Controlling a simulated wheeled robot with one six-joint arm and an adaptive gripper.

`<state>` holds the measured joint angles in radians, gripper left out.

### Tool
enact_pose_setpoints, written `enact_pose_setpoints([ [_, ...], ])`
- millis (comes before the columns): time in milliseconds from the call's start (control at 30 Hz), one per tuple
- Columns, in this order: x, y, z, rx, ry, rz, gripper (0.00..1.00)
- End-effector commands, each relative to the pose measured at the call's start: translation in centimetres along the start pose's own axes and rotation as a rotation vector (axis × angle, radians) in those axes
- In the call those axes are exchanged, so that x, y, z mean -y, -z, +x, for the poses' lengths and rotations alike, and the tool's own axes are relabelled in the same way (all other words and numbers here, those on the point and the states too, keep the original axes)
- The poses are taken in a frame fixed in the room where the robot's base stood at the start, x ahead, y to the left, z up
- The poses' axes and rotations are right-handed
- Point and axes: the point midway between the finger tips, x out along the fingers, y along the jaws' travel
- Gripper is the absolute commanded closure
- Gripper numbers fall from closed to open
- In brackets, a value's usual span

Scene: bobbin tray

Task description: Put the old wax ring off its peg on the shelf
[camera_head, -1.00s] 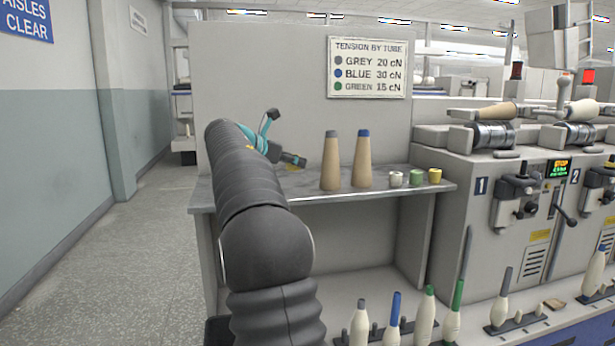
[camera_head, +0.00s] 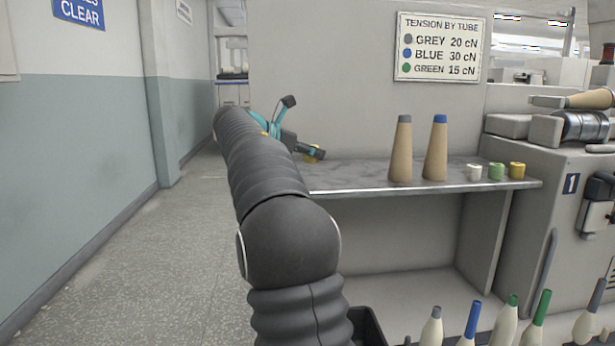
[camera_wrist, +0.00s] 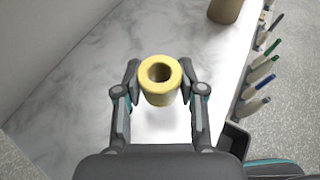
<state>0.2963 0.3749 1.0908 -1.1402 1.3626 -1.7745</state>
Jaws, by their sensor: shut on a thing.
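My gripper (camera_head: 312,153) is shut on a yellow wax ring (camera_wrist: 160,82) with a round hole through its middle. In the wrist view the ring sits between both fingers, its open top towards the camera. The peg is not clearly in view.
Two tan cones, grey-tipped (camera_head: 401,150) and blue-tipped (camera_head: 436,150), stand on the shelf right of my gripper. Small white (camera_head: 473,172), green (camera_head: 496,172) and yellow (camera_head: 517,171) rings stand at its right end. The shelf around the held ring is clear. Machine 1 (camera_head: 560,220) is at right.

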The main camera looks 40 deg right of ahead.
Motion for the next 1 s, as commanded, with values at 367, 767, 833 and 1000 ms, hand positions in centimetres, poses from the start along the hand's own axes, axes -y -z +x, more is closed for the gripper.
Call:
enact_pose_setpoints([
  [367, -0.3, 2.9, -0.4, 0.001, -0.002, -0.002, 0.86],
  [767, -0.3, 4.9, 0.5, 0.001, -0.003, 0.000, 0.86],
  [833, -0.3, 5.0, 0.5, 0.001, -0.003, 0.000, 0.86],
  [1000, -0.3, 5.1, 0.6, 0.001, -0.003, -0.001, 0.41],
])
